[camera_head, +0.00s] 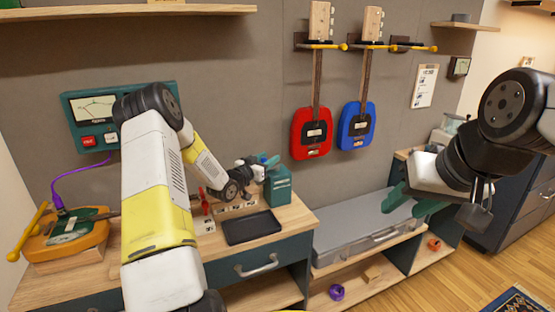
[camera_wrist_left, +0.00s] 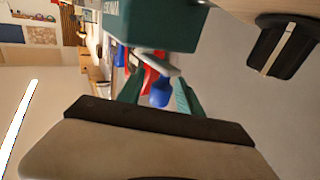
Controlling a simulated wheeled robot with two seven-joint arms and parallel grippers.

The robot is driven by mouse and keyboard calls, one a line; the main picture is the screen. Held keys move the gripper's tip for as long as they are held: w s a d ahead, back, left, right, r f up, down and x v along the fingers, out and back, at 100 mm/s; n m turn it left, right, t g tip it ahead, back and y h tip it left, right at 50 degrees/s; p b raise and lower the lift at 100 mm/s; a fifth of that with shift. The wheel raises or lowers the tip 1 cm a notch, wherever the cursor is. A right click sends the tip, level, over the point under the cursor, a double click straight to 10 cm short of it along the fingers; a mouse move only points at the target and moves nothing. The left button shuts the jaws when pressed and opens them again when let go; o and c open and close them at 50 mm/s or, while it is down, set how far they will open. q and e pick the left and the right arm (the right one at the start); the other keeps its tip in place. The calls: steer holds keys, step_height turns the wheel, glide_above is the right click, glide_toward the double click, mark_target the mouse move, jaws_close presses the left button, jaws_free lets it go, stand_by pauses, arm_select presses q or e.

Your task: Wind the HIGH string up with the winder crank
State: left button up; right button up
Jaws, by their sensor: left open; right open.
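A teal box (camera_head: 278,186) stands at the back of the bench and shows at the top of the left wrist view (camera_wrist_left: 160,22). My left gripper (camera_head: 262,164) is open beside the box's top. In the left wrist view, a blue knob with a grey bar (camera_wrist_left: 160,93), perhaps the winder crank, shows between the green fingers; contact is unclear. My right gripper (camera_head: 408,203) is open and empty, right of the bench.
A black tray (camera_head: 252,227) and a small red item (camera_head: 205,204) are on the bench. A tuner (camera_head: 95,110) with a purple cable hangs behind. Red (camera_head: 311,133) and blue (camera_head: 356,126) guitars hang on the wall. A grey case (camera_head: 362,228) lies on the low shelf.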

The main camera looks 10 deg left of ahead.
arm_select(q)
steer(key=shift+w, duration=0.15)
jaws_close()
steer(key=shift+h, duration=0.3)
steer(key=shift+w+m+g+h, duration=0.2)
steer(key=shift+m+g+h, duration=0.3)
steer(key=shift+m+h, duration=0.3)
jaws_free()
